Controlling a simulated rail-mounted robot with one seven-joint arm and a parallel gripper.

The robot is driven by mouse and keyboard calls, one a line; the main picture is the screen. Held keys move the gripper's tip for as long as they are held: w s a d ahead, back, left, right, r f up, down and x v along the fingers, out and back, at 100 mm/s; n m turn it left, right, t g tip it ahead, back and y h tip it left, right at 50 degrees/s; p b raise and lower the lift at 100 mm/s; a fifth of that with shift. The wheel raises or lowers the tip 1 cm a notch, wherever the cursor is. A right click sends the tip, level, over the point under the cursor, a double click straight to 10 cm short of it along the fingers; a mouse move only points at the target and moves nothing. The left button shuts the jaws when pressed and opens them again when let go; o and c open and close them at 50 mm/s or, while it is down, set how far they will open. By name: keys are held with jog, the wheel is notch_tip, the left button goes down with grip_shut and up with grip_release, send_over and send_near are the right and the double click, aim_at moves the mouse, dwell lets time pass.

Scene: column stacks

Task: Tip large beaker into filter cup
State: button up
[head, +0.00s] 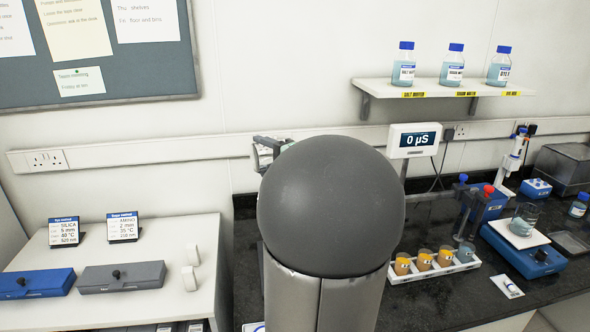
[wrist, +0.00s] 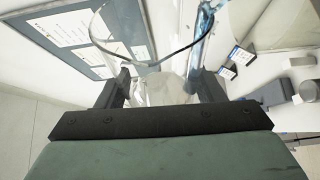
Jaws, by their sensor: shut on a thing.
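The large beaker (wrist: 165,90) is clear glass and shows in the wrist view between the two dark fingers of my gripper (wrist: 160,80). My gripper is shut on it. Its rim curves across the top of that view, and pale blue liquid shows along its right side. The beaker looks tilted, but the angle is hard to tell. In the head view my own arm hides most of the gripper and the held beaker. I cannot make out the filter cup in either view; it may be behind my arm.
A smaller beaker (head: 523,220) with blue liquid stands on a blue balance (head: 530,252) at right. A white rack (head: 437,269) of several cups stands on the black bench near a meter (head: 414,140) reading 0 µS. A shelf (head: 440,88) holds three bottles. A white cabinet (head: 120,262) stands left.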

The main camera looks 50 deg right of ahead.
jog(key=shift+s+d+r+m+p, duration=0.1)
jog(key=shift+r+m+p, duration=0.3)
jog(key=shift+p, duration=0.5)
